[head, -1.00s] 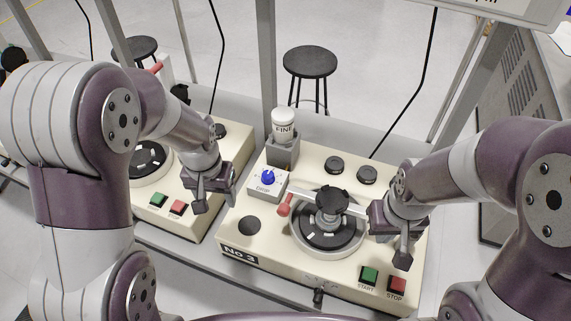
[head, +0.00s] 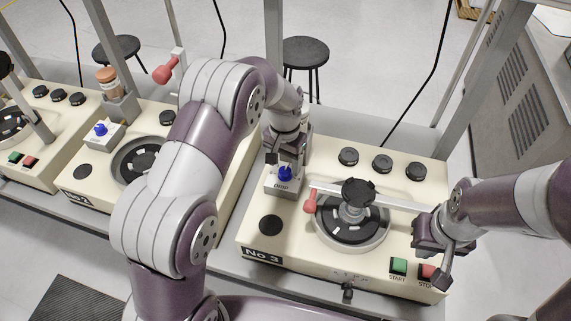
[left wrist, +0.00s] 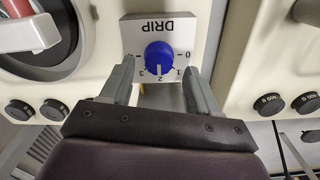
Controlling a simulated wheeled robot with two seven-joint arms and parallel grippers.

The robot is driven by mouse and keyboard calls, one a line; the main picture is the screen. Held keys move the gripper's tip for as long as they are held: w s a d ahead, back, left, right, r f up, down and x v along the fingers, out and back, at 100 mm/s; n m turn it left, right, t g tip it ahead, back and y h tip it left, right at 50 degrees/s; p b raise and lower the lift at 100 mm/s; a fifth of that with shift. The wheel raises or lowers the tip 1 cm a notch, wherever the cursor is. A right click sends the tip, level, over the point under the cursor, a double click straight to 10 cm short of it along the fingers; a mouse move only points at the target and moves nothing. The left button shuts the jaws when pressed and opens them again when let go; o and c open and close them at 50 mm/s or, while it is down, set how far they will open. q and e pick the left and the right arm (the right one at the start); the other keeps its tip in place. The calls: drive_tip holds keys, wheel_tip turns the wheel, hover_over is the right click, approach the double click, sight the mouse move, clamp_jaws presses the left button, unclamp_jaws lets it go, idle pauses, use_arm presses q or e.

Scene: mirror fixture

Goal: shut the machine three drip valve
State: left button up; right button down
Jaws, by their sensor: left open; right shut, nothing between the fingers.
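The drip valve of machine No 3 has a blue knob (head: 285,173) on a white box labelled DRIP, at the machine's back left. My right gripper (head: 430,236) is shut and empty over the right side of machine No 3 (head: 300,255), near the STOP button.
A pivoting arm with a red handle (head: 310,201) lies over the round plate (head: 340,228). Green START (head: 398,266) and red STOP (head: 429,272) buttons sit at front right. Machine No 2, with its own blue drip knob (head: 100,129), stands to the left. A grey post rises behind my left gripper.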

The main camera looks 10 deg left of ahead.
use_arm(q)
drive_tip(key=shift+f, duration=0.55)
drive_tip(key=shift+d+f, duration=0.15)
drive_tip(key=shift+f, duration=0.2)
drive_tip(key=c, duration=1)
drive_tip(key=shift+c, duration=0.2)
